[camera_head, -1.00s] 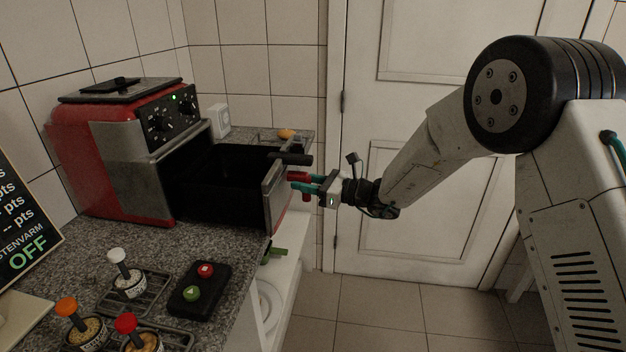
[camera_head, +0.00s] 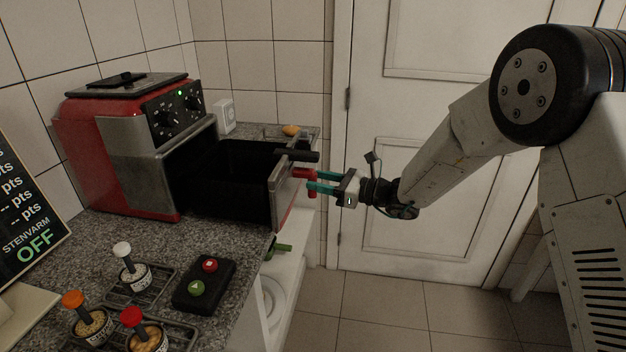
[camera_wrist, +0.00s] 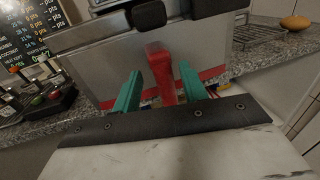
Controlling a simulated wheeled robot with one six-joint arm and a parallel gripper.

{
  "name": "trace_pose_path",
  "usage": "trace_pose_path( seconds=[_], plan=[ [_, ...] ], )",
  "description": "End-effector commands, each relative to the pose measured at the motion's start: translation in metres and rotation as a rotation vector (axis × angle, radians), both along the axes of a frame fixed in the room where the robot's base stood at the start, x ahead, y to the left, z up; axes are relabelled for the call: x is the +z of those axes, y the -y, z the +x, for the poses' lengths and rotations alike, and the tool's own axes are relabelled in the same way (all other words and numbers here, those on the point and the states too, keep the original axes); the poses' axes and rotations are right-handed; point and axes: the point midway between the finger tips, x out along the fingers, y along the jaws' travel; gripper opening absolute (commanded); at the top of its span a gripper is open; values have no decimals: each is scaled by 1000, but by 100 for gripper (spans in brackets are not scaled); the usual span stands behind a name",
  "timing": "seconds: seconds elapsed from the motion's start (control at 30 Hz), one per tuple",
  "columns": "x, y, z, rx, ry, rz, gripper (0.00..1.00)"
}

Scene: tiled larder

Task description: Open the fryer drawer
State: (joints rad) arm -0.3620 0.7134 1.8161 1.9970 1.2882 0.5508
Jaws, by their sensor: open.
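The fryer (camera_head: 130,165) is a red and steel box at the left of the worktop. Its dark drawer (camera_head: 279,196) is pulled far out to the right, with the cavity showing and the steel front near the worktop edge. A red handle (camera_head: 311,184) sticks out from the drawer front. My gripper (camera_head: 314,181) has teal fingers, open, at the outer end of the handle. In the wrist view the red handle (camera_wrist: 158,62) shows between the two spread fingers, with a gap on each side. The drawer front (camera_wrist: 110,62) stands behind it.
A black control box (camera_head: 203,285) with red and green buttons and several small jars stand in front of the fryer. A wire rack with an orange-brown item (camera_head: 290,130) lies behind the drawer. A white door (camera_head: 420,200) closes off the back; floor at right is clear.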

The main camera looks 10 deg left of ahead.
Motion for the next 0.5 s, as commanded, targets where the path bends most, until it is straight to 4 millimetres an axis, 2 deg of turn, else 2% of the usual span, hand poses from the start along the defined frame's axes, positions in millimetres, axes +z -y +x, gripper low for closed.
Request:
trace_pose_path(
  seconds=[0.03, 0.2, 0.33, 0.5],
  plan=[
    [1, 11, -1, -2, 0, 1, 43],
    [1, 37, -5, -2, 0, 1, 43],
    [1, 47, -7, 0, 0, 1, 43],
    [1, 50, -7, 0, 1, 1, 43]
  ],
)
